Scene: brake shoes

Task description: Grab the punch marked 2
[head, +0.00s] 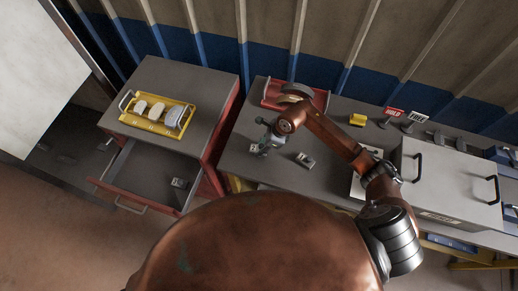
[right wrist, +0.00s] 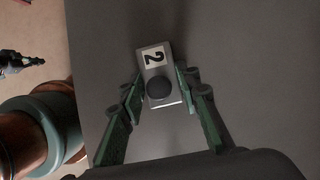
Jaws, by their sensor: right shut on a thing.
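The punch marked 2 (right wrist: 153,60) is a small grey block with a white label and a dark round knob. In the right wrist view it sits between the two green fingers of my right gripper (right wrist: 159,82), which is shut on it. In the head view my right gripper (head: 263,147) is low over the left part of the grey workbench and mostly hides this punch. A similar punch (head: 305,160) stands on the bench just right of the gripper. Another one (head: 178,183) lies in the open drawer. Their marks are too small to read. My left gripper is not in view.
A yellow tray (head: 130,118) with several pale pieces sits on the cabinet (head: 195,85), above its open drawer (head: 128,187). A red tray (head: 318,101) holds a round part behind my gripper. A large grey case (head: 445,180) stands at the right of the bench (head: 240,165).

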